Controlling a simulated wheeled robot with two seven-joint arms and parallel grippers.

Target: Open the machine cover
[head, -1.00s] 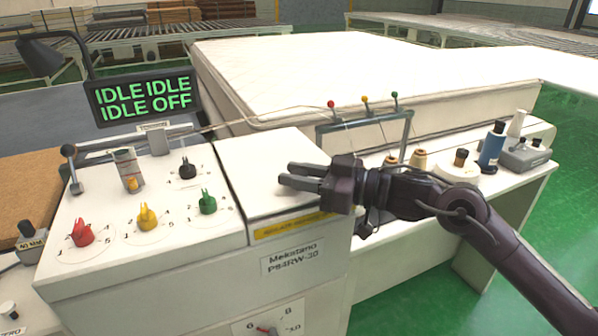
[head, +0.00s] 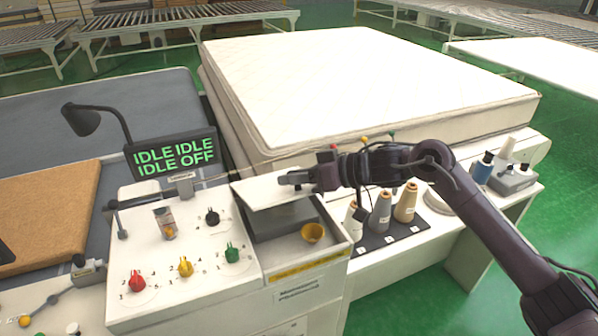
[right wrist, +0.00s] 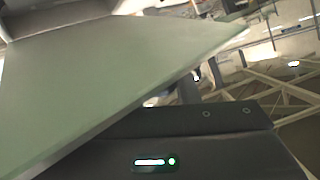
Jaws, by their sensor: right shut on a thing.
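The machine (head: 200,270) is a white console at the lower middle of the head view, with a flat white cover (head: 262,194) over its right compartment. The cover is raised and tilted. My right gripper (head: 288,179) is shut on the cover near its right edge. In the right wrist view a pale flat panel (right wrist: 100,85), apparently the cover, runs across the jaws. My left gripper is not in view.
A white mattress (head: 365,85) lies behind the machine. Coloured knobs (head: 185,267) are left of the compartment, below an IDLE/OFF display (head: 175,155). Thread cones (head: 380,212) stand right of the compartment, close below my right arm. A lamp (head: 85,120) stands at the left.

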